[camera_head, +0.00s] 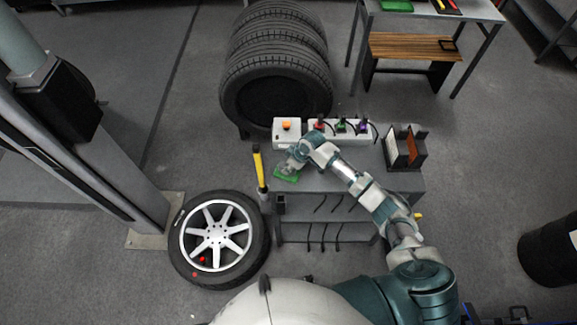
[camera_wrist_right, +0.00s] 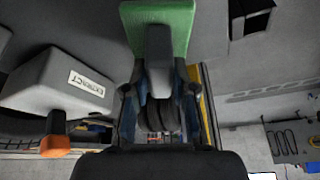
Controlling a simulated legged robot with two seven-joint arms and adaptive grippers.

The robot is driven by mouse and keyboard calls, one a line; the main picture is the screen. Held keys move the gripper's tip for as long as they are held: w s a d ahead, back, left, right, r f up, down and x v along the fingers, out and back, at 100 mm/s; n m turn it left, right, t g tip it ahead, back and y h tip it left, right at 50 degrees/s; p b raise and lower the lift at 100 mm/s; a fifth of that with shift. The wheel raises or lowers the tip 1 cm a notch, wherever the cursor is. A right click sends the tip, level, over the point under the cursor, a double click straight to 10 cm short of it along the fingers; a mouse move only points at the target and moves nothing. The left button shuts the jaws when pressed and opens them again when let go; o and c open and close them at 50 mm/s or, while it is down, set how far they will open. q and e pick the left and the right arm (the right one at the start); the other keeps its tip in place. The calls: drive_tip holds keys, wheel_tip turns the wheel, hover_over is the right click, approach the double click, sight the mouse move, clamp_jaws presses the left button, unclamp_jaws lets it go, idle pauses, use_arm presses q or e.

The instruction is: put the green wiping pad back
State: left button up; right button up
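The green wiping pad (camera_head: 286,174) is at the left end of the grey bench top, under my right gripper (camera_head: 293,164). In the wrist view the green pad (camera_wrist_right: 160,22) has a grey handle (camera_wrist_right: 160,62) running toward me. The fingers of my right gripper (camera_wrist_right: 160,82) lie close on both sides of this handle and look shut on it. I cannot tell whether the pad touches the bench top. My left gripper is not in view.
A box with an orange button (camera_head: 287,132) stands behind the gripper, beside a strip with coloured items (camera_head: 341,131). A rack (camera_head: 404,148) stands on the right. A yellow-handled tool (camera_head: 259,167) is upright beside the bench's left end. A wheel (camera_head: 218,240) lies front left.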

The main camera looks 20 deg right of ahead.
drive_tip(key=shift+o, duration=1.4)
drive_tip(key=shift+a+r, duration=0.1)
drive_tip(key=shift+r, duration=0.05)
drive_tip(key=v, duration=1.1)
drive_tip(key=shift+r, duration=0.4)
